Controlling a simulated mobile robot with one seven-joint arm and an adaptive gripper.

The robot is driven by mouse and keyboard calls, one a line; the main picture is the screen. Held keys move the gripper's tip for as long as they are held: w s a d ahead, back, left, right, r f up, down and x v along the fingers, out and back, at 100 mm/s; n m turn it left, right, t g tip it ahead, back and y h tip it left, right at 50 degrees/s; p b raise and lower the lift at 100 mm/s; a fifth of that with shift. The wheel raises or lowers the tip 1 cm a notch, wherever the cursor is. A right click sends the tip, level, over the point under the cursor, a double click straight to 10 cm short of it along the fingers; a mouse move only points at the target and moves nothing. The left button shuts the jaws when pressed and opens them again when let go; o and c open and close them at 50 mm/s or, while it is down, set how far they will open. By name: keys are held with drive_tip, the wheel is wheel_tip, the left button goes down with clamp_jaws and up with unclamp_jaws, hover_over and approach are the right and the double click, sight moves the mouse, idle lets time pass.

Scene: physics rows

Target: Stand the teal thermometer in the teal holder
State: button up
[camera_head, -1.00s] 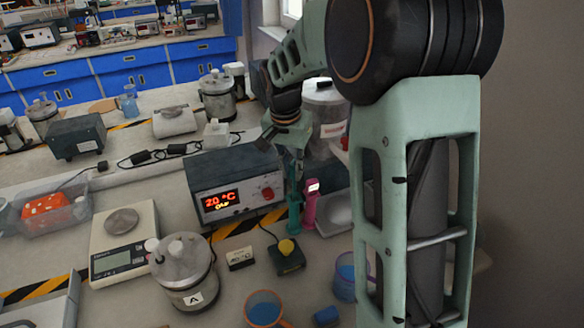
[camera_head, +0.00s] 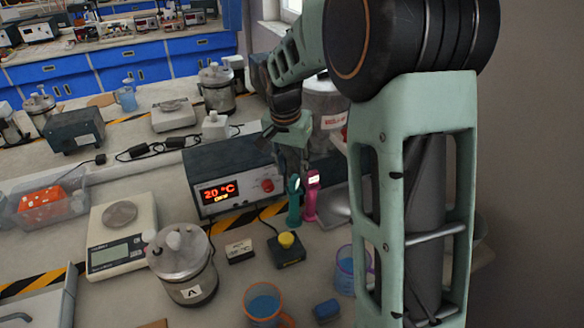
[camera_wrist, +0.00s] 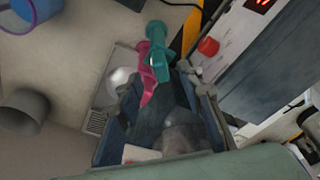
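The teal thermometer (camera_head: 293,186) stands roughly upright with its lower part in the teal holder (camera_head: 293,215), in front of the grey instrument's right end. A pink thermometer in a pink holder (camera_head: 310,205) stands close on its right. My gripper (camera_head: 291,164) is just above the teal thermometer, pointing down. In the wrist view my gripper (camera_wrist: 165,95) has its fingers spread, with the teal thermometer (camera_wrist: 160,62) and the pink one (camera_wrist: 147,80) near the tips. I see no grip on either thermometer.
The grey instrument (camera_head: 232,178) reads 20 °C and stands left of the holders. A yellow-button box (camera_head: 287,248), blue-filled beakers (camera_head: 264,302) and a lidded pot (camera_head: 183,262) stand in front. A white dish (camera_head: 336,205) lies to the right.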

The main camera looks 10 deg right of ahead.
drive_tip(key=v, duration=1.2)
drive_tip(key=shift+d, duration=0.1)
idle(0.4)
